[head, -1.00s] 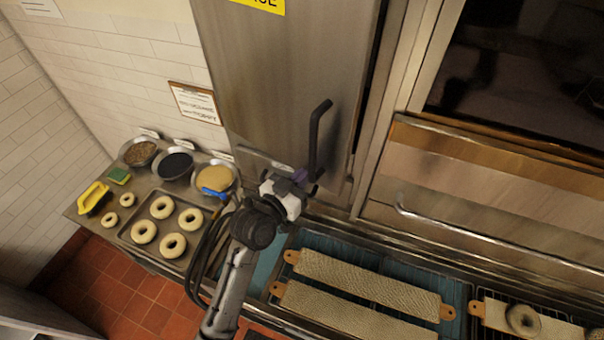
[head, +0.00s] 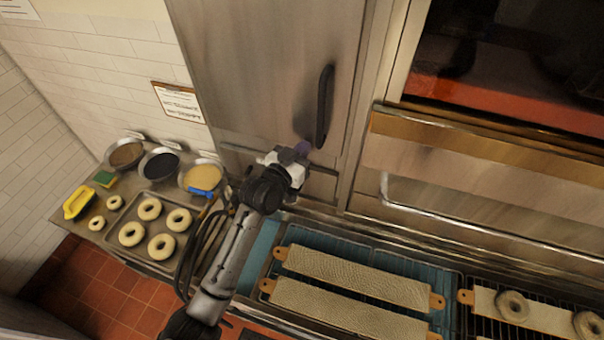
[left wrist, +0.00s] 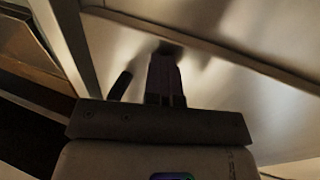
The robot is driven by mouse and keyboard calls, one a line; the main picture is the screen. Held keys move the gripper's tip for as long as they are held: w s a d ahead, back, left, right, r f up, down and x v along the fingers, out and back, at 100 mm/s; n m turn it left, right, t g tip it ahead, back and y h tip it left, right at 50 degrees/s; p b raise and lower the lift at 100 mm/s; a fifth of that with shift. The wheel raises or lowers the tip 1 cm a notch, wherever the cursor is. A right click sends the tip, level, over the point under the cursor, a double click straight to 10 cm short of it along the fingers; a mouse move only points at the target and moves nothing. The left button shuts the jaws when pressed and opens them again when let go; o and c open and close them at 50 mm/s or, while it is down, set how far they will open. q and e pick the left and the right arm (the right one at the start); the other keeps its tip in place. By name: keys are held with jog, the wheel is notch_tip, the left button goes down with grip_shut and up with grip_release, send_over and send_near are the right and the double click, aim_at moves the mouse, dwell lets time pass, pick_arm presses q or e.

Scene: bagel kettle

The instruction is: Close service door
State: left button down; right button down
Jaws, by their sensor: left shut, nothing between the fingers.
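The service door (head: 265,60) is a tall brushed-steel panel in the upper middle of the head view, with a dark vertical handle (head: 324,105) near its right edge. It looks flush with the steel frame beside it. My left gripper (head: 303,149) is at the lower part of the door, just below and left of the handle, shut and empty. In the left wrist view the shut fingers (left wrist: 166,75) point at the steel surface (left wrist: 215,60), close to it; whether they touch it I cannot tell. The dark handle (left wrist: 121,86) shows left of them. My right gripper is not in view.
An oven (head: 480,170) with a bar handle stands at the right. Below are long boards (head: 350,275) on a blue rack area and bagels at lower right. At left, a table holds a tray of bagels (head: 150,228), bowls and a yellow item (head: 80,200).

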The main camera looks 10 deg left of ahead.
pick_arm(q)
jog(key=shift+w+f, duration=0.1)
jog(key=shift+f, duration=0.25)
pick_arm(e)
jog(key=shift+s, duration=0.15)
